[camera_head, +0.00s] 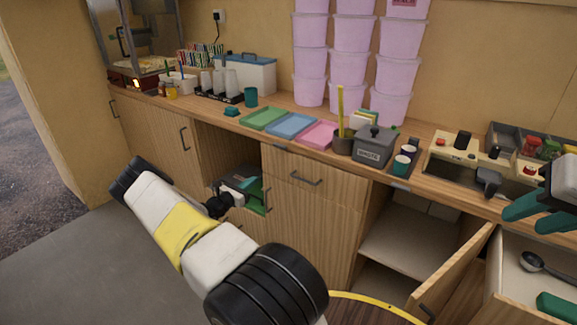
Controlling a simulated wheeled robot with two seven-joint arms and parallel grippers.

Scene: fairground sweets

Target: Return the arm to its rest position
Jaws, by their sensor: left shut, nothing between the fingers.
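My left arm comes in from the bottom middle, with its white and yellow links bent back toward the counter. My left gripper (256,193) is low in front of the cabinet, at the dark opening left of the middle drawer. It is small and partly lost against that opening; it is shut with nothing seen in it. My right gripper (523,219) is at the right edge, over the counter's front edge. Its two teal fingers are apart, and I see nothing between them. Part of the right gripper is cut off by the frame.
The wooden counter (280,103) bears green, blue and pink trays (290,124), a grey box (374,146) and cups. A cabinet door (452,275) stands open at lower right. Beside it an open drawer holds a scoop (545,266). The floor (75,265) at left is clear.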

